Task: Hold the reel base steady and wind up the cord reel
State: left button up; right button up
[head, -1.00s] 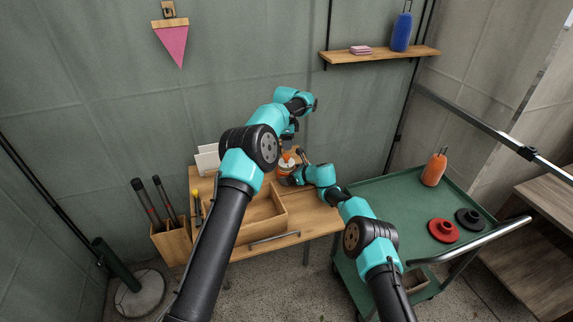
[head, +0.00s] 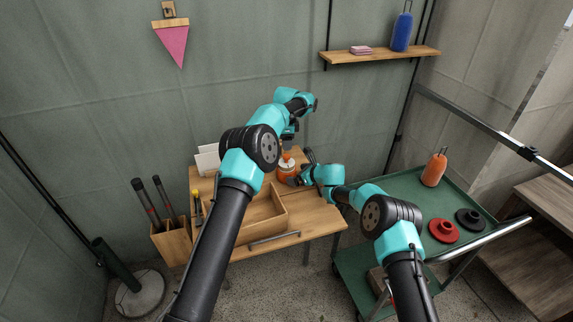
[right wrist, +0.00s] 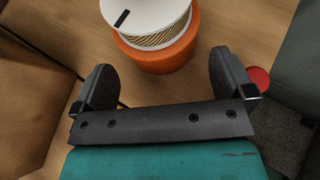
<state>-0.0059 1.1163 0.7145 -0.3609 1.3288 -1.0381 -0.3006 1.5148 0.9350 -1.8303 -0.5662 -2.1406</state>
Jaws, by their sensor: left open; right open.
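The cord reel stands on the wooden table; its orange base (head: 288,176) shows in the head view between my two grippers. In the right wrist view the orange base (right wrist: 165,56) carries a white drum (right wrist: 148,14) with pale cord wound under its top disc and a dark mark on the disc. My right gripper (right wrist: 165,82) is open, its fingers spread short of the base and apart from it. My left gripper (head: 288,143) is above the reel, partly hidden by its own arm; it is open. I cannot tell whether it touches the reel.
A wooden tray (head: 278,222) sits at the table's front left, with a tool box (head: 172,243) beside it. A green cart (head: 390,195) at the right holds an orange bottle (head: 434,168), a red disc (head: 443,231) and a black disc (head: 470,218).

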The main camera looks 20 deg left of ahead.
jog(key=shift+v, duration=4)
jog(key=shift+f, duration=0.1)
pick_arm(q)
jog(key=shift+r, duration=0.1)
